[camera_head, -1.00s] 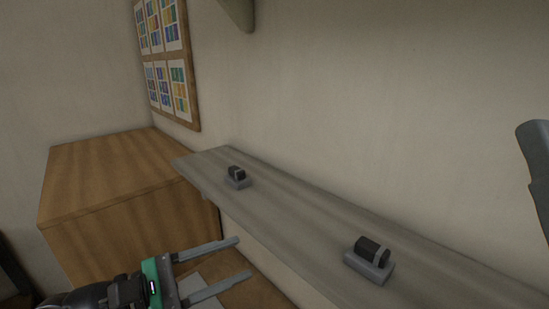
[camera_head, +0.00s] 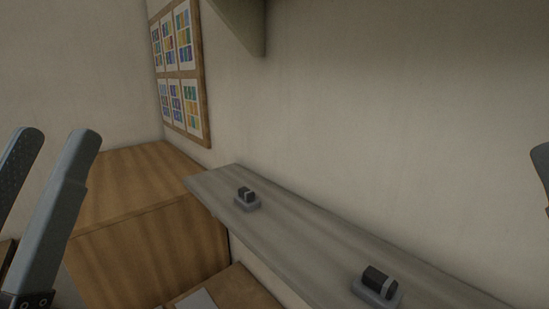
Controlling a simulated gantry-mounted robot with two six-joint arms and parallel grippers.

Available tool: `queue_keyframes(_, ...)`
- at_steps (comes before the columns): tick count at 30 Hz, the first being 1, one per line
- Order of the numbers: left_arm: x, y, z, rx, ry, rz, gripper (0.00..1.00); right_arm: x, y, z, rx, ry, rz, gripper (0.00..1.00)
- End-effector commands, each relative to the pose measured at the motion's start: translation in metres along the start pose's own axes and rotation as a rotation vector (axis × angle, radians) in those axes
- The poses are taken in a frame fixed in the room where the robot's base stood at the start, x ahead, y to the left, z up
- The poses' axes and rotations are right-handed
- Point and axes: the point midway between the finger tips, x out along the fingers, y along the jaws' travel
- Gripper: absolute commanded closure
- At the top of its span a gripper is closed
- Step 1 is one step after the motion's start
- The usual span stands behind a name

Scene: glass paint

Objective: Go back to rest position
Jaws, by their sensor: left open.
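My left gripper (camera_head: 54,140) is at the left edge, its two grey fingers pointing up and apart. It is open, with nothing visible between the fingers. It stands in front of the wooden cabinet and well left of the grey shelf. A grey finger-like part of what seems to be my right gripper (camera_head: 542,172) shows at the right edge. The rest of it is out of view, so its opening cannot be told.
A grey wall shelf (camera_head: 310,250) carries two small dark blocks on grey bases, one far (camera_head: 246,198) and one near (camera_head: 378,286). A wooden cabinet (camera_head: 150,235) stands at left. A board of colour charts (camera_head: 181,77) hangs above. A grey overhang (camera_head: 245,22) juts out at top.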

Motion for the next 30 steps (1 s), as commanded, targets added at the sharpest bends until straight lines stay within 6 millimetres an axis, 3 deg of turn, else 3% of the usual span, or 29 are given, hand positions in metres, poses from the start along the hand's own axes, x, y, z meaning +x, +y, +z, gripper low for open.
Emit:
queue_keyframes(1,0.032,0.0,-0.03,0.002,0.001,-0.001,0.43,0.032,0.0,-0.032,0.0,0.006,0.0,0.39)
queue_keyframes(9,0.111,-0.001,-0.102,0.006,0.001,-0.003,0.43,0.111,0.0,-0.105,0.0,0.004,0.0,0.39)
queue_keyframes(12,0.13,-0.001,-0.12,0.006,0.0,-0.003,0.43,0.13,0.0,-0.122,0.0,0.004,0.0,0.39)
queue_keyframes(17,0.141,-0.001,-0.13,0.007,0.0,-0.003,0.43,0.14,0.001,-0.132,0.0,0.004,0.0,0.39)
queue_keyframes(30,0.139,-0.001,-0.128,0.008,0.001,-0.004,0.43,0.138,0.001,-0.13,0.0,0.003,0.0,0.39)
